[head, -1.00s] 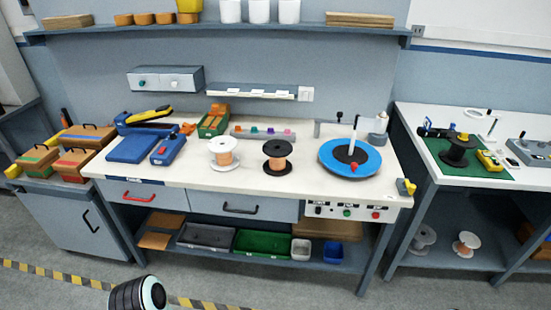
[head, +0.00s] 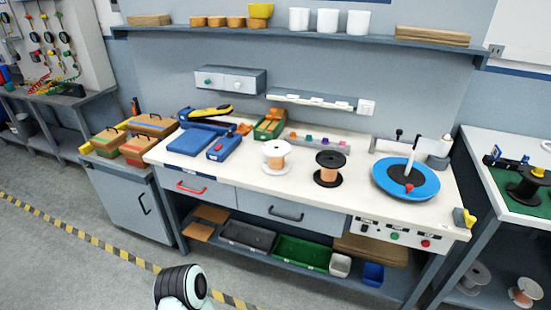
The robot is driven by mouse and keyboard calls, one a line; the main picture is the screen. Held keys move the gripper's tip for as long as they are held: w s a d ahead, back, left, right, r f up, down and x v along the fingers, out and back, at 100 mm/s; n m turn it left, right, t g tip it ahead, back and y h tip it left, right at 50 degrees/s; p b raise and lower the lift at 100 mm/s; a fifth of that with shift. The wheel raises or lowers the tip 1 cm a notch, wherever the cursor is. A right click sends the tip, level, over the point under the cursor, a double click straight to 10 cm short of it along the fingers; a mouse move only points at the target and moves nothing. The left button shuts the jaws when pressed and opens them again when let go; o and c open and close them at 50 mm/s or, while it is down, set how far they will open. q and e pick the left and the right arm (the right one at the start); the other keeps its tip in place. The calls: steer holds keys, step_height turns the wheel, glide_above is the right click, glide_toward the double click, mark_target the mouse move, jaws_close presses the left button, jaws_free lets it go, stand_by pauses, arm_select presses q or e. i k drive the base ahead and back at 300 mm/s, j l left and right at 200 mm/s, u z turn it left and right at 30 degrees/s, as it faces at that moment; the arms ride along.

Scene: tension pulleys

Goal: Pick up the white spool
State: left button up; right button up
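The white spool (head: 276,157) stands upright on the workbench top (head: 235,181), with copper-coloured wire wound round its core. A black spool (head: 328,168) with similar wire stands just to its right, apart from it. Another white spool (head: 524,291) lies on the lower shelf of the right-hand bench, partly cut off by the frame edge. A rounded black and white part of my own body shows at the bottom edge. Neither of my grippers is in view.
A blue turntable (head: 426,186) with an upright post stands right of the spools. Blue tool cases (head: 190,141) and a green bin (head: 270,125) lie to the left and behind. A shelf (head: 240,32) hangs above. Open floor (head: 60,270) lies at the front left.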

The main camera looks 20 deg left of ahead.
mark_target(277, 165)
steer(key=i+j+z, duration=0.15)
steer(key=i+j, duration=0.2)
steer(key=i+j+z, duration=0.15)
steer(key=i+j, duration=0.2)
steer(key=j, duration=0.2)
